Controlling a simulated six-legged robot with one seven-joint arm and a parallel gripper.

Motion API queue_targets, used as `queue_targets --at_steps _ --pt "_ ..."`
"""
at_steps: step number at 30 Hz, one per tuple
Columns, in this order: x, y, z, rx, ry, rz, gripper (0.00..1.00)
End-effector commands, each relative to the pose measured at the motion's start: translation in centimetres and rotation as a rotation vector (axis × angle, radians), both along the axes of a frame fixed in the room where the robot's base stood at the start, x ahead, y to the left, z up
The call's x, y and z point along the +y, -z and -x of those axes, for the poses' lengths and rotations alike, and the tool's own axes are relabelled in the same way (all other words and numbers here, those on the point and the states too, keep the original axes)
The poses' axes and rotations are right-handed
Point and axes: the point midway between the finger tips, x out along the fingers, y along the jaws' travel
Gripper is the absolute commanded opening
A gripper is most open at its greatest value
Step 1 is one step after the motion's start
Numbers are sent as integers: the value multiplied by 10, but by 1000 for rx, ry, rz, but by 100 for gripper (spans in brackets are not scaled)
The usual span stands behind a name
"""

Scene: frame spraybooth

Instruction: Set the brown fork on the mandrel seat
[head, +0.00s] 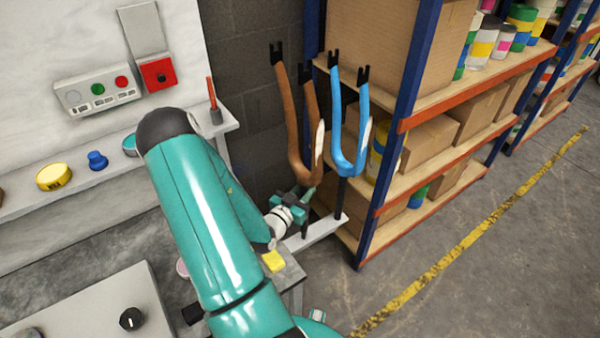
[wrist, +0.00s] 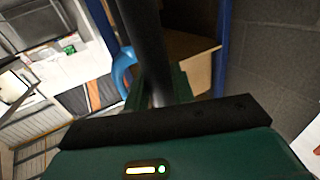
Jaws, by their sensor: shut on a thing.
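The brown fork (head: 294,140) stands upright with its two black dropouts at the top and a pale patch on its right side. My gripper (head: 290,207) is at the fork's lower end, shut on it. In the wrist view a dark tube (wrist: 147,50) rises from between the jaws, probably the fork's stem. A dark stem (head: 305,229) shows below the fork, reaching toward a pale rail (head: 318,235); I cannot tell whether it rests in it. I cannot pick out the mandrel seat with certainty.
A blue fork (head: 345,125) stands close on the right, on the same rail. A shelf rack (head: 392,140) with boxes is behind it. A yellow block (head: 273,261) lies on a small bench nearby. A red-handled tool (head: 212,95) stands on the ledge left.

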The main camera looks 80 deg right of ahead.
Motion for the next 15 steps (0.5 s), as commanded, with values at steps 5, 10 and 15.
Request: queue_targets --at_steps 5,10,15 --pt "0 -7 0 1 1 3 0" --pt "-1 -13 0 0 1 4 0" --pt "0 -19 0 0 1 3 0"
